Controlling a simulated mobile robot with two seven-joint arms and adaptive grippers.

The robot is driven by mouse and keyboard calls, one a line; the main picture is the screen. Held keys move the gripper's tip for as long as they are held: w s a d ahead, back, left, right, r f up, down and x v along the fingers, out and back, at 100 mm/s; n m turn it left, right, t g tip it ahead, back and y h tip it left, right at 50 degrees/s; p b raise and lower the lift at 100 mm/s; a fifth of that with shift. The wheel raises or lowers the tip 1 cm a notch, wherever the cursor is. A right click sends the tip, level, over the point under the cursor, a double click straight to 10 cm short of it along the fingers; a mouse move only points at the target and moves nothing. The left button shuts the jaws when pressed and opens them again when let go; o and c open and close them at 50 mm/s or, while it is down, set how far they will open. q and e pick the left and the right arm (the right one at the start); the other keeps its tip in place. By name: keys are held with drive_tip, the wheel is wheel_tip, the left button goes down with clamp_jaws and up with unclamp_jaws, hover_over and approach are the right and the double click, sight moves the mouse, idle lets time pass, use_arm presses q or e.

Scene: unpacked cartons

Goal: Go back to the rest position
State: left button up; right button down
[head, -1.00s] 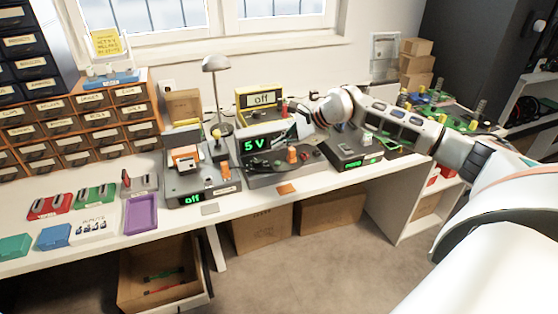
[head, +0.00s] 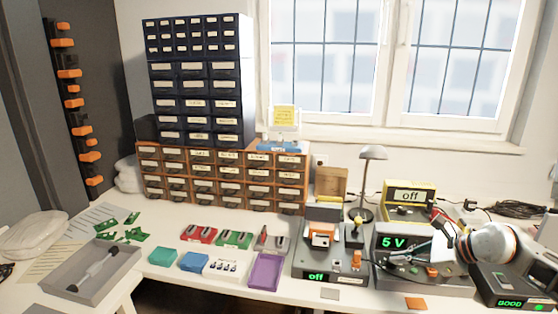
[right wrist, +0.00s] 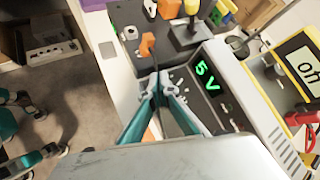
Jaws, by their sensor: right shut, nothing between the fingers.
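My right gripper (head: 424,250) is shut and empty. In the head view it is in front of the dark unit with the green 5 V display (head: 389,241), and its arm comes in from the right edge. In the right wrist view its two teal fingers (right wrist: 156,84) meet at the tips, close to the left of the 5 V display (right wrist: 207,78) in the picture. I cannot tell whether the tips touch the unit. My left gripper is not in the head view.
Left of the 5 V unit stands a grey station reading off (head: 330,265); behind it is a yellow meter (head: 410,194). A lamp (head: 373,153) stands between them. A unit reading GOOD (head: 508,300) is under my right arm. A purple tray (head: 265,272) and a grey tray (head: 62,284) lie left.

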drive_tip(key=s+a+f+m+t+y, duration=0.25)
drive_tip(key=s+a+m, duration=0.35)
drive_tip(key=a, duration=0.4)
drive_tip(key=s+a+f+m+t+y, duration=0.1)
drive_tip(key=s+a+m+y, duration=0.25)
drive_tip(key=a+m, duration=0.5)
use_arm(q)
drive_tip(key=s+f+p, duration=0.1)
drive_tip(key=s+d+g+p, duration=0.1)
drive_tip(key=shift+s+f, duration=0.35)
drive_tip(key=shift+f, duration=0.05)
use_arm(e)
drive_tip(key=s+d+f+m+h, duration=0.2)
drive_tip(key=s+f+m+h, duration=0.8)
drive_tip(key=s+f+m, duration=1.2)
drive_tip(key=s+m+g, duration=0.1)
drive_tip(key=m, duration=0.7)
drive_tip(key=shift+s+d+m, duration=0.15)
drive_tip(key=shift+d+m, duration=0.15)
drive_tip(key=shift+m, duration=0.05)
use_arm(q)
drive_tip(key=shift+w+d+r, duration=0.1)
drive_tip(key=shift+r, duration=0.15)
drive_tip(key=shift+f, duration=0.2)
